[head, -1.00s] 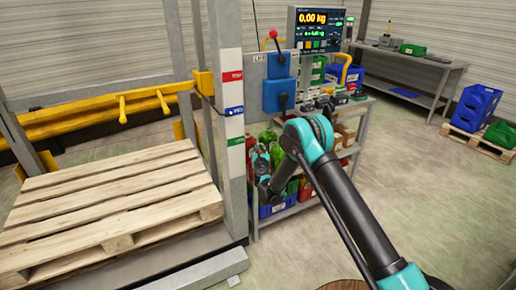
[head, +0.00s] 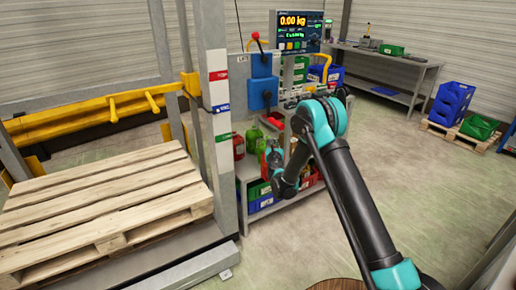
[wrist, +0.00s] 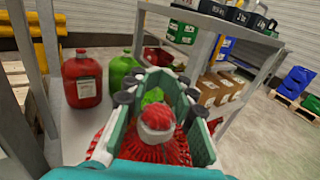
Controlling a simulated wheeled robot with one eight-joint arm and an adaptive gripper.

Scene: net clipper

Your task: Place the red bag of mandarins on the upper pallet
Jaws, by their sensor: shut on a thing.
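My gripper (wrist: 157,95) is shut on the red net bag of mandarins (wrist: 172,150), whose netting shows between the green fingers in the wrist view. In the head view my gripper (head: 272,158) is small and partly hidden by my arm, in front of the shelf rack. I cannot make out the bag clearly there. A wooden slatted pallet (head: 105,207) lies bare at the left, raised on a grey frame beside a post.
A shelf rack (head: 257,220) with crates stands around my gripper. A red jug (wrist: 82,82) and a green jug (wrist: 121,70) are close by in the wrist view. The grey post (head: 212,120) with coloured labels stands between rack and pallet.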

